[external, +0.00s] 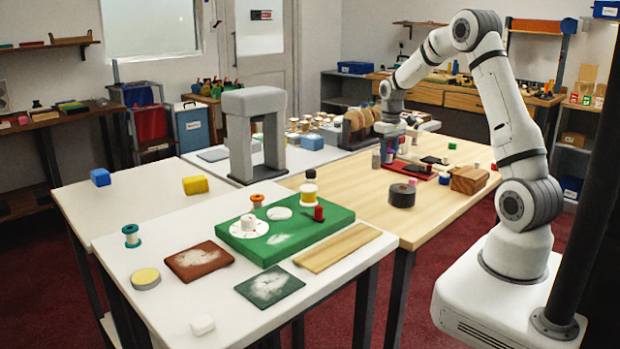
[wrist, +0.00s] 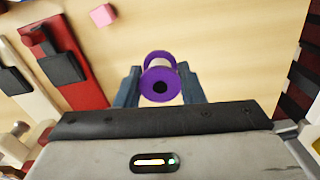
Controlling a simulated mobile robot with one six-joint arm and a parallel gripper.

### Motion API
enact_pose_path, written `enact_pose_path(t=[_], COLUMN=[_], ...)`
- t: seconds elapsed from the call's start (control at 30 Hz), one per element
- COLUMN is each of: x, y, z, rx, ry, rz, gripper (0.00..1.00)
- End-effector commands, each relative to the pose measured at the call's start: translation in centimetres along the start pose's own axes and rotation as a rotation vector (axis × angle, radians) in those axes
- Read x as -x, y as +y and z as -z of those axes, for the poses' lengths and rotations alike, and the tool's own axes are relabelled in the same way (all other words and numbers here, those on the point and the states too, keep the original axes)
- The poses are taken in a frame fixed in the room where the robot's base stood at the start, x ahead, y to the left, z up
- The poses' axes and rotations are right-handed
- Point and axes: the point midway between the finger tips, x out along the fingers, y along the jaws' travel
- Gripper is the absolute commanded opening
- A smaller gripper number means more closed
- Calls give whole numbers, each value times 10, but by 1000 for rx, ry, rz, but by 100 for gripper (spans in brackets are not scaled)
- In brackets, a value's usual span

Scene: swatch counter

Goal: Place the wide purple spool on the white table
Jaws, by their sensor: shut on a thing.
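My gripper (wrist: 158,88) is shut on the wide purple spool (wrist: 161,83), with one blue-grey finger on each side of it. The spool has purple flanges, a pale wound middle and a dark centre hole. In the external view my gripper (external: 391,148) is over the far part of the wooden table, and the spool is too small there to make out clearly. White table surfaces show at the front (external: 150,305), at the left (external: 135,205) and behind the grey arch.
A grey arch (external: 254,105) stands between the tables. The front white table holds a green board (external: 330,222), brown and dark green mats and small spools. A black roll (external: 401,195) and a wooden block (external: 468,179) stand on the wooden table (external: 355,195). The left white table is mostly bare.

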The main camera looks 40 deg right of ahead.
Motion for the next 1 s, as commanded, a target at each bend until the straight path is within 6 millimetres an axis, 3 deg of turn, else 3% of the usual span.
enact_pose_path(t=[0.03,0.2,0.4,0.63,0.87,1.0], x=[-5,-21,-34,-38,-38,-36], y=[-30,-111,-174,-195,-195,-182], z=[-1,-13,-33,-42,-42,-36], rx=[25,72,107,116,115,105], ry=[-4,-3,-1,-1,0,1], rz=[1,0,0,0,0,0], gripper=[10,10,10,10,10,10])
